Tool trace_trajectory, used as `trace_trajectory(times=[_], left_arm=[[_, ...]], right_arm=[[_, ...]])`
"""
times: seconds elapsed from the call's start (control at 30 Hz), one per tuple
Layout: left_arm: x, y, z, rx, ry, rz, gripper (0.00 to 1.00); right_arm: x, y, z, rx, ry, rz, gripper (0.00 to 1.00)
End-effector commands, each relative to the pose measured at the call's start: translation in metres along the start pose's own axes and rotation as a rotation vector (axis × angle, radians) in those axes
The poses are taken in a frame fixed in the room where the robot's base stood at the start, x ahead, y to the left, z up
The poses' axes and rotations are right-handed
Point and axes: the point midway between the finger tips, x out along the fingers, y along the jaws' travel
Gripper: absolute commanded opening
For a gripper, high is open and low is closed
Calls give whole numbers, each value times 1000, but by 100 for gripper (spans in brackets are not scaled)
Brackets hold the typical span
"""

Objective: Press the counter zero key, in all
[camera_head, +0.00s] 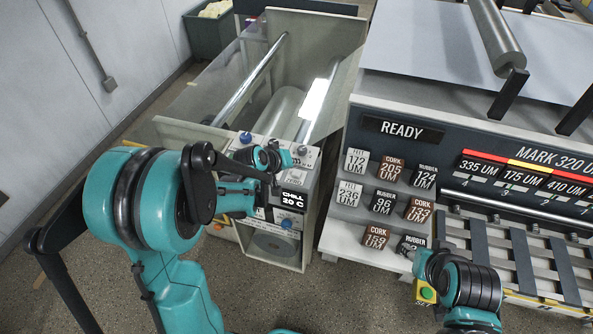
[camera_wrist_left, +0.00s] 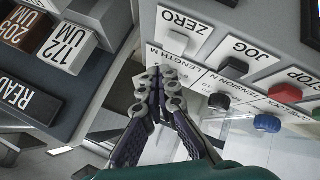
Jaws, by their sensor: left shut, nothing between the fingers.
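The counter's zero key (camera_wrist_left: 178,42) is a small grey button on a white plate marked ZERO, at the top of the left wrist view. The plate appears upside down there. My left gripper (camera_wrist_left: 160,78) is shut and empty, its fingertips together just below and left of the key in the picture, close to the LENGTH M label. I cannot tell whether the fingertips touch the panel.

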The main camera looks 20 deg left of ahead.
Motion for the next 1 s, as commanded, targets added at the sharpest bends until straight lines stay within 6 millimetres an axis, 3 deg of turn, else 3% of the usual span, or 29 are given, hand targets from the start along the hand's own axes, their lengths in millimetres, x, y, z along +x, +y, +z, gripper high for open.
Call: trace_trajectory(times=[0.37,1.0], left_arm=[[-28,20,-20,0,0,0,0],[-27,20,-20,0,0,0,0]], right_arm=[[-24,0,-17,0,0,0,40],[-23,0,-16,0,0,0,40]])
